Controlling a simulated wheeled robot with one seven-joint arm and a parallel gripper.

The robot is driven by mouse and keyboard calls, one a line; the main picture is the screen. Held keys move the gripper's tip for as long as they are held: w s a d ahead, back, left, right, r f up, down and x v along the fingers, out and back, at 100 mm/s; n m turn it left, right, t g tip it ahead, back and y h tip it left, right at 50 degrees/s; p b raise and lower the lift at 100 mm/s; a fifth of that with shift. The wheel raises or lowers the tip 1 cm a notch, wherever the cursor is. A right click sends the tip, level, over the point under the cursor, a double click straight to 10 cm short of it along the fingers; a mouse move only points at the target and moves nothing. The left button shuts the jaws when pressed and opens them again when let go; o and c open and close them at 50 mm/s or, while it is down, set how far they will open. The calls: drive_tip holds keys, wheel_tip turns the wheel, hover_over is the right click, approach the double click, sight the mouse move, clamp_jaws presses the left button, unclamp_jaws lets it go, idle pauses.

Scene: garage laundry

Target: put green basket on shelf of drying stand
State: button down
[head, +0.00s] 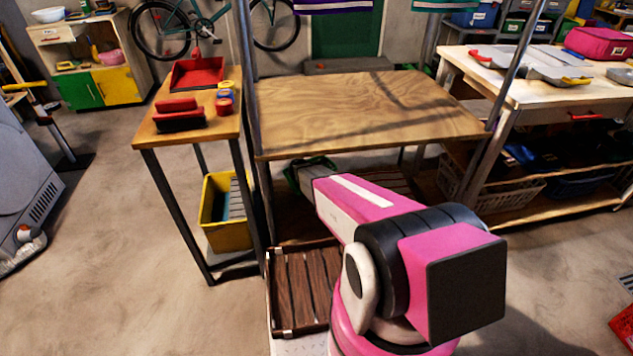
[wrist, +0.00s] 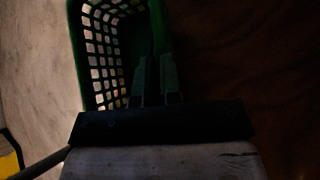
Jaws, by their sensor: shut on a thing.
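The green basket shows in the wrist view (wrist: 77,40) as a green rim and a pale-lit grid wall. My gripper (wrist: 155,72) is shut on the basket's wall, with one finger on either side of it. In the head view a small part of the basket (head: 298,178) shows beyond my arm, below the level of the plywood shelf. The drying stand has grey metal posts and a wide plywood shelf (head: 350,100), which is bare. Striped cloths hang at its top.
A narrow side table (head: 150,128) with red items stands left, with a yellow bin (head: 222,228) below it. A workbench (head: 515,92) with tools stands right. The stand's posts flank the shelf. Open concrete floor lies at the left front.

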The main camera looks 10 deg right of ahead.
wheel_tip(320, 180, down, 4)
drive_tip(key=shift+r, duration=0.1)
drive_tip(key=c, duration=1.3)
unclamp_jaws()
drive_tip(key=shift+s+a+r, duration=0.1)
drive_tip(key=v, duration=1.2)
